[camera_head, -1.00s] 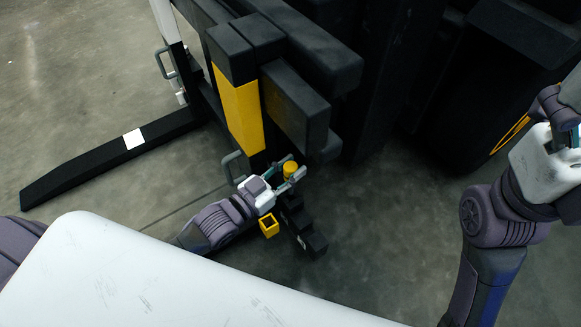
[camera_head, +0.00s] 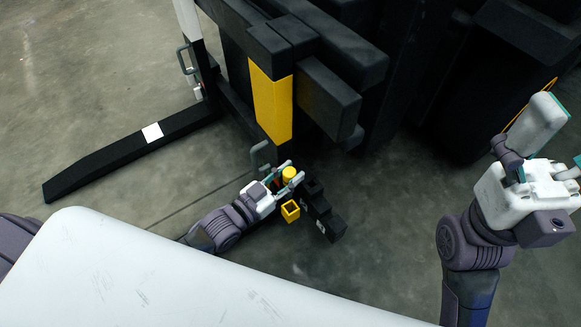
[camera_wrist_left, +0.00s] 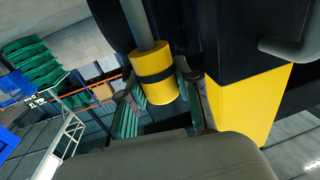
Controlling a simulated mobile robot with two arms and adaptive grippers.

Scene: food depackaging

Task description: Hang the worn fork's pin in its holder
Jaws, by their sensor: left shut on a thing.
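The pin shows in the head view as a yellow cylinder (camera_head: 289,174) between the fingers of my left gripper (camera_head: 291,172). In the left wrist view the yellow pin (camera_wrist_left: 155,80) has a black band and a grey rod out of its top. The green-padded fingers (camera_wrist_left: 158,92) are shut on it from both sides. A small open-topped yellow square box (camera_head: 291,213), perhaps the holder, is just below the gripper in the head view, apart from the pin. A black fork with a yellow upright face (camera_head: 272,105) stands close by. My right gripper (camera_head: 566,170) is partly cut off at the right edge.
A grey handle (camera_head: 261,155) sticks out beside the yellow face. Another black fork (camera_head: 105,160) with a white tag lies along the floor at left. A dark wheel (camera_head: 470,115) and black truck parts fill the upper right. Bare floor (camera_head: 395,220) lies right of the gripper.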

